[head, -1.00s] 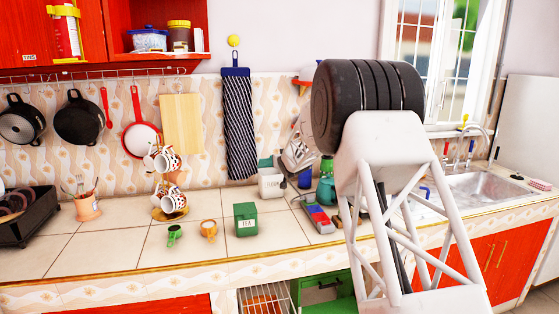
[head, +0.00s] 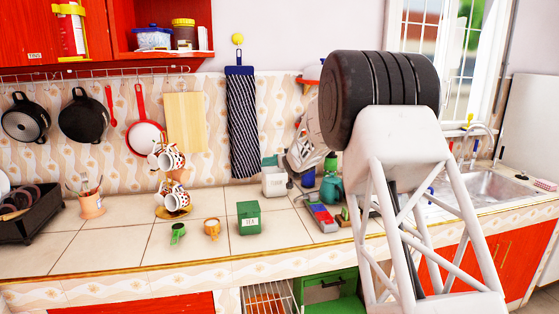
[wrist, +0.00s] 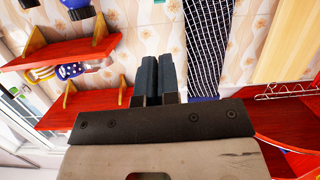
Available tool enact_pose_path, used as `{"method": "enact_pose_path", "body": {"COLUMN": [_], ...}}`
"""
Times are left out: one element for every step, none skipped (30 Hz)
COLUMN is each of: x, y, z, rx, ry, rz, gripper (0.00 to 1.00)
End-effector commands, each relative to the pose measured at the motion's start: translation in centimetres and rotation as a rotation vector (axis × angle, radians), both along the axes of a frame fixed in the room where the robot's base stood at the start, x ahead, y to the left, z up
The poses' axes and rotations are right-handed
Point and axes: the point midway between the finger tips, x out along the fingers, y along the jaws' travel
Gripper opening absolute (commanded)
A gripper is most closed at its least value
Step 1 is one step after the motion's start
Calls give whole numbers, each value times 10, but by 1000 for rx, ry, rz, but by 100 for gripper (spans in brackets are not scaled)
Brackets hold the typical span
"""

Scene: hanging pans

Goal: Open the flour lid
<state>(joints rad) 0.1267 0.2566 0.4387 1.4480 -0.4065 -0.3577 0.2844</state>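A white canister (head: 274,183) with a green lid (head: 269,161) stands near the wall at the back of the counter. It may be the flour canister; its label is too small to read. A green box marked TEA (head: 248,217) stands closer to the front edge. My arm hides part of the counter right of the white canister. My gripper (wrist: 157,61) shows in the wrist view with its two dark fingers side by side, nothing visible between them. The canister is not in the wrist view.
A green mug (head: 177,233), an orange mug (head: 212,229) and a mug stand (head: 176,201) are left of the tea box. A teal kettle (head: 330,184) is beside my arm. Pans (head: 84,117) hang on the wall. Wooden-bracketed red shelves (wrist: 85,105) show in the wrist view.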

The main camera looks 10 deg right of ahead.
Motion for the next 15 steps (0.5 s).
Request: {"method": "enact_pose_path", "body": {"x": [0, 1, 1, 2, 2, 2, 3, 3, 4, 4, 5, 6, 6, 7, 7], "y": [0, 0, 0, 1, 1, 1, 1, 1, 1, 2, 2, 2, 2, 2, 2], "z": [-1, -2, -3, -3, -4, -5, -6, -7, -9, -10, -11, -12, -13, -15, -16], "rx": [-27, -49, -83, -110, -141, -184, -219, -257, -307, -346, -385, -438, -476, -516, -568], "ry": [-1, -4, -6, -9, -11, -16, -19, -22, -26, -30, -32, -37, -41, -44, -48], "rz": [7, 13, 22, 28, 36, 47, 56, 65, 77, 86, 96, 108, 116, 125, 136], "gripper": [0, 0, 0, 0, 0, 0, 0, 0, 0, 0, 0, 0, 0, 0, 0]}}
